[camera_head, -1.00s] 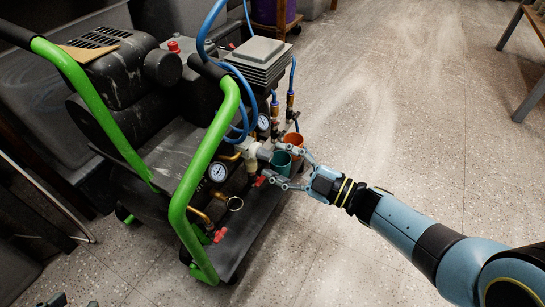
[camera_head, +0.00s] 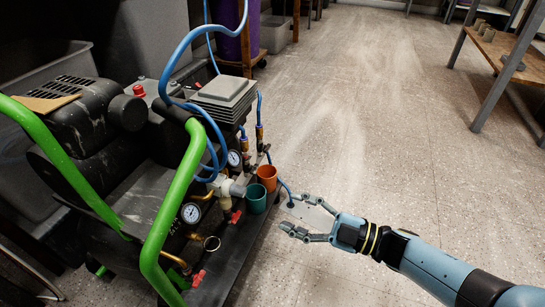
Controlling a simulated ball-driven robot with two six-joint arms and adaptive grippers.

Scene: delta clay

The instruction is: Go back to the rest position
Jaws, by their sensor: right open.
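My right gripper (camera_head: 297,216) is open and empty, with its fingers pointing left, just right of the compressor cart (camera_head: 112,185). Its arm comes in from the lower right. A green cup (camera_head: 256,198) and an orange cup (camera_head: 267,177) stand at the cart's right edge, apart from the fingers. My left gripper does not show.
The cart has green handles (camera_head: 175,205), pressure gauges (camera_head: 191,213), red valve levers and blue hoses (camera_head: 190,40). A table (camera_head: 500,55) with small objects stands at the upper right. The floor (camera_head: 370,120) between the cart and table is clear.

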